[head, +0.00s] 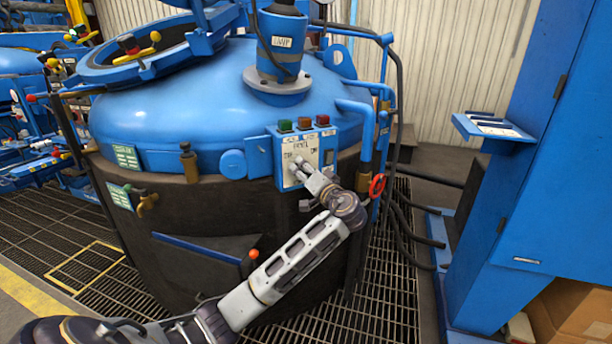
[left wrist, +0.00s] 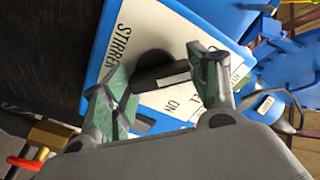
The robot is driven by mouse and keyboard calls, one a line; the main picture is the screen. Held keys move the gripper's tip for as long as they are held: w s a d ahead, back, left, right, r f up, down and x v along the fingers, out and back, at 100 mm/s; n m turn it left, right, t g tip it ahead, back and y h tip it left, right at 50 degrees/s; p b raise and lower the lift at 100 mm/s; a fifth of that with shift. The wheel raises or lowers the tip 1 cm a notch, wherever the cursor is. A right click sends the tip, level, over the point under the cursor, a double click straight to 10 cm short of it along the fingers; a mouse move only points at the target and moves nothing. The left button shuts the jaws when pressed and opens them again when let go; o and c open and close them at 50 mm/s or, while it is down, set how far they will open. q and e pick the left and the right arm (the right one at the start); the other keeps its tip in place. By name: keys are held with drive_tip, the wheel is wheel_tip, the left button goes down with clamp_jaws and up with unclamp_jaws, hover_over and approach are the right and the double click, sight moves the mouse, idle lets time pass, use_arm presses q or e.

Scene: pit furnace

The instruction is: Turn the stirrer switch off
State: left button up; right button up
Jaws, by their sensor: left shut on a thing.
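The stirrer switch is a black knob (left wrist: 150,75) with a white stripe, on a white plate (left wrist: 120,52) lettered "STIRRER" and "ON" in the left wrist view. The plate is on a blue control box (head: 263,158) on the side of the furnace vessel. My left gripper (head: 297,168) is at this plate in the head view, and its fingers cover the knob there. In the left wrist view the green-padded fingers of my left gripper (left wrist: 165,88) are on either side of the knob, shut on it. My right gripper is not in view.
Green, red and dark red buttons (head: 304,123) top the box. A red handwheel (head: 377,186) and hoses (head: 400,215) are right of it. An orange-tipped lever (head: 253,254) is below. A blue cabinet (head: 530,150) stands right, beyond a strip of open floor grating.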

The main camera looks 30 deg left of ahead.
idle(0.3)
use_arm(q)
drive_tip(key=o, duration=1)
drive_tip(key=shift+d, duration=0.1)
drive_tip(key=shift+v, duration=5.95)
